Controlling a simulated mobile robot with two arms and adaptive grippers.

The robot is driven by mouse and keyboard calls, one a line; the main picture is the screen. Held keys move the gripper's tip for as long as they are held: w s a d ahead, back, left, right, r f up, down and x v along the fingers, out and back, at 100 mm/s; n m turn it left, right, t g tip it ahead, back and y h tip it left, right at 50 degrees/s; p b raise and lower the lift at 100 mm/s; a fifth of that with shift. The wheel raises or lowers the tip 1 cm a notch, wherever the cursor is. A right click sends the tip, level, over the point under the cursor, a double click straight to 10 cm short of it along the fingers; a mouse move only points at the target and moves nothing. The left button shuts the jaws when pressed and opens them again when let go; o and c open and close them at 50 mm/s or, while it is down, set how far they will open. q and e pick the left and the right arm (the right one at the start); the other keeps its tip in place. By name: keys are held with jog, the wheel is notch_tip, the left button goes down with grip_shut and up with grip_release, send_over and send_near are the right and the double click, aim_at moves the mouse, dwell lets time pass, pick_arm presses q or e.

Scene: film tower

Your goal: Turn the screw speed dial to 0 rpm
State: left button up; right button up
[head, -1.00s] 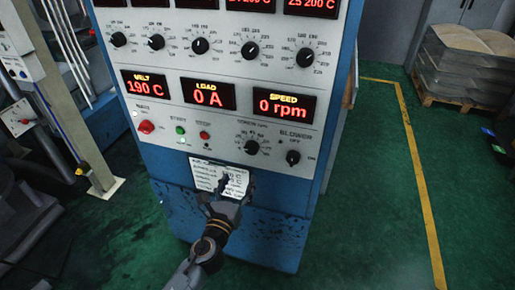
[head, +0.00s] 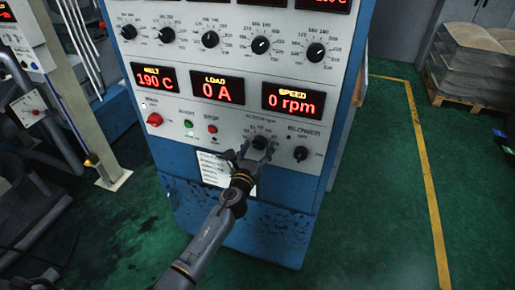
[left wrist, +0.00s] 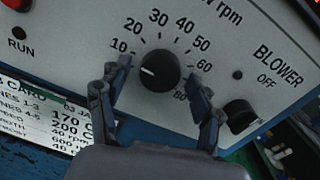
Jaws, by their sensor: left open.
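The screw speed dial (left wrist: 160,70) is a round black knob with a white pointer line, on a grey panel with a printed rpm scale. In the left wrist view its pointer is aimed left, a little below the 10 mark; the left finger hides part of the scale there. My left gripper (head: 256,150) is open in front of the dial (head: 260,142). In the wrist view, its two fingers (left wrist: 160,76) stand on either side of the knob, with gaps visible. The speed display (head: 292,101) reads 0 rpm. My right gripper is not in view.
The blower knob (left wrist: 240,115) is close to the right finger. Red and green buttons (head: 188,124) are left of the dial, and a white card (head: 213,170) is below. Temperature knobs (head: 261,45) line the upper panel. Green floor (head: 375,200) is open to the right.

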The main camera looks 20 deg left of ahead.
pick_arm(q)
jog(key=c, duration=1.1)
jog(key=shift+c, duration=0.2)
jog(key=shift+n, duration=2.9)
jog(key=o, duration=1.1)
jog(key=shift+o, duration=0.2)
jog(key=shift+s, duration=0.1)
